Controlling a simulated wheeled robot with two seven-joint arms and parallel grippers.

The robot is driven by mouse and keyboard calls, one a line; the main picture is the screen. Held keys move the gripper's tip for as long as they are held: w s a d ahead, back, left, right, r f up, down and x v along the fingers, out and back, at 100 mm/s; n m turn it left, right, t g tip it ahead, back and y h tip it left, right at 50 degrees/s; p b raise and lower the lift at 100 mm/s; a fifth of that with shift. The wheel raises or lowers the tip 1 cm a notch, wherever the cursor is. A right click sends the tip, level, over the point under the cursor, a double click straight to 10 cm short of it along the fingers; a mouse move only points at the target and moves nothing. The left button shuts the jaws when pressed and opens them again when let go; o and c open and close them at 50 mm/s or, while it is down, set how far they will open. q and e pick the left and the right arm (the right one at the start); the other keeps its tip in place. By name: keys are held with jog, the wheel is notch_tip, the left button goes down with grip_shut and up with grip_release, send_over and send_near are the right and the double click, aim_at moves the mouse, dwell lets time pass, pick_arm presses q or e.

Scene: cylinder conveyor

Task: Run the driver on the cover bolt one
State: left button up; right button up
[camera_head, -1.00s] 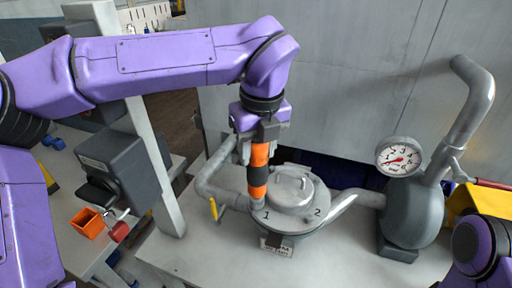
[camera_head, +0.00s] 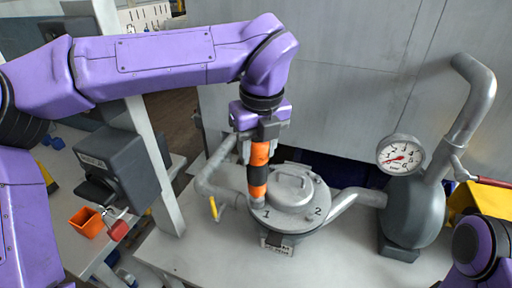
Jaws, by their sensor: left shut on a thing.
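My left gripper (camera_head: 258,140) points down and is shut on an orange and black driver (camera_head: 258,172). The driver stands upright, its lower end at the left side of the round grey cover (camera_head: 293,190), by the mark "1". That end hides bolt one, and I cannot tell whether it touches it. The cover has a raised middle with a handle and a mark "2" at its right. My right gripper is not in view; only part of my right arm shows at the lower right.
A grey tank (camera_head: 417,205) with a dial gauge (camera_head: 401,155) and a tall pipe stands at the right. Pipes join the cover's body on both sides. A grey vise-like machine (camera_head: 122,170) and an orange bin (camera_head: 86,222) are at the left. The table front (camera_head: 345,262) is clear.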

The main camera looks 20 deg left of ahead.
pick_arm(q)
jog(key=shift+f, duration=0.1)
jog(key=shift+w+r+p, duration=0.1)
jog(key=shift+r+p, duration=0.6)
jog(key=shift+r, duration=0.05)
jog(key=shift+r+p, duration=0.6)
jog(key=shift+r, duration=0.4)
